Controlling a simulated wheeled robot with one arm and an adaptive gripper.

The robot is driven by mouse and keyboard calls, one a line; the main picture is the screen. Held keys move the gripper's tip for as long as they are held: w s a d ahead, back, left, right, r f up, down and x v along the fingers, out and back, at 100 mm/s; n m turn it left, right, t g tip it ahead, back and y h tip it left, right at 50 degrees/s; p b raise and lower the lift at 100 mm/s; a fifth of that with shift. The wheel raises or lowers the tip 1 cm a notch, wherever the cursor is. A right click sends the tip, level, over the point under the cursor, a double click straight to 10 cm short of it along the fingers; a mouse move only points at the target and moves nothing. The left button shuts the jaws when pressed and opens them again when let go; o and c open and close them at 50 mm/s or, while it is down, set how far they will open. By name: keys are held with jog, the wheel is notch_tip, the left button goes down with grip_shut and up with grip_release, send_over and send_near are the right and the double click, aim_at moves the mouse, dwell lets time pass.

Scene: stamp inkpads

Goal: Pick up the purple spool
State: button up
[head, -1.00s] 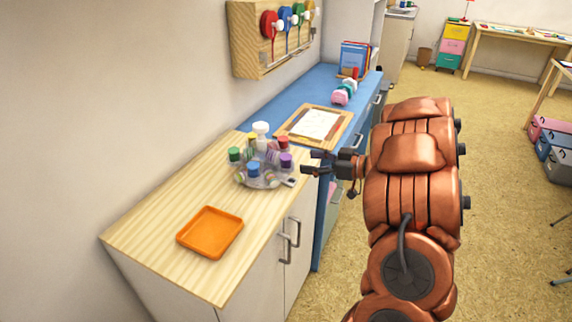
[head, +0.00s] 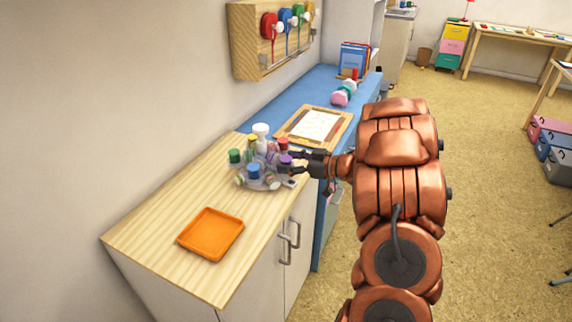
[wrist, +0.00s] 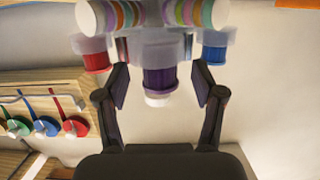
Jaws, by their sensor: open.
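The purple spool (head: 285,159) stands at the right side of a cluster on a round clear carousel on the wooden counter. In the wrist view the purple spool (wrist: 160,82) sits centred between my two spread fingers, with a gap on each side. My gripper (head: 294,163) is open and reaches in from the right at the spool's height; it also shows in the wrist view (wrist: 162,88). The head view does not show clearly how far the fingers overlap the spool, and its lower part is partly hidden.
Red (wrist: 97,60) and blue (wrist: 214,54) items sit close on either side of the spool. Green (head: 235,156) and blue (head: 254,171) ones share the carousel. An orange tray (head: 211,234) lies in front, with bare counter around it.

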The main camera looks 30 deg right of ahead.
jog(key=c, duration=1.1)
jog(key=shift+o, duration=0.2)
jog(key=shift+r, duration=0.1)
